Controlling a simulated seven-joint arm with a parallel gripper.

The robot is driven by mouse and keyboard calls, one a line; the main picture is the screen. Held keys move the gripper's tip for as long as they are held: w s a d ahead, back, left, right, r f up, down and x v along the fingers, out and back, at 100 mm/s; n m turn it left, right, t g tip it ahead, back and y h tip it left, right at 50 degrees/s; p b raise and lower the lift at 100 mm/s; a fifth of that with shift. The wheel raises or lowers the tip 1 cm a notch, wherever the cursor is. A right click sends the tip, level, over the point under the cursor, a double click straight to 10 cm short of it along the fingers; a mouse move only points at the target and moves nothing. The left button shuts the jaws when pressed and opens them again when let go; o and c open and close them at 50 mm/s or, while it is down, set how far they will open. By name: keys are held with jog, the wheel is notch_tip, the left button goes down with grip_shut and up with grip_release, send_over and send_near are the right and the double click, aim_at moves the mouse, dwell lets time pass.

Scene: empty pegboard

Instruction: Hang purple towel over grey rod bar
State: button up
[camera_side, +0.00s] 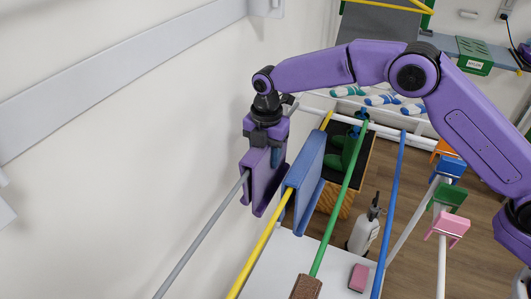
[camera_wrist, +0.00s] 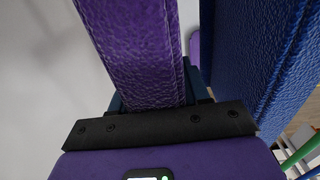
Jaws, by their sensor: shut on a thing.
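The purple towel (camera_side: 261,180) is a folded slab with its fold on top and two panels hanging down. My gripper (camera_side: 267,139) is shut on its top from above. The grey rod (camera_side: 203,228) runs up from the lower left and meets the towel's near end just below the fold. In the wrist view the purple towel (camera_wrist: 138,50) rises from between the jaws.
A blue towel (camera_side: 306,172) hangs over the yellow rod (camera_side: 262,247), close to the right of the purple towel; it also fills the right of the wrist view (camera_wrist: 262,55). Green (camera_side: 340,200) and blue (camera_side: 389,210) rods stand further right. The white wall is left.

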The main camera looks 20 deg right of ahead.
jog(key=o, duration=1.2)
jog(key=shift+o, duration=0.2)
jog(key=shift+r, duration=0.1)
notch_tip(320, 180, up, 17)
jog(key=shift+s+d+r, duration=0.15)
jog(key=shift+s, duration=0.1)
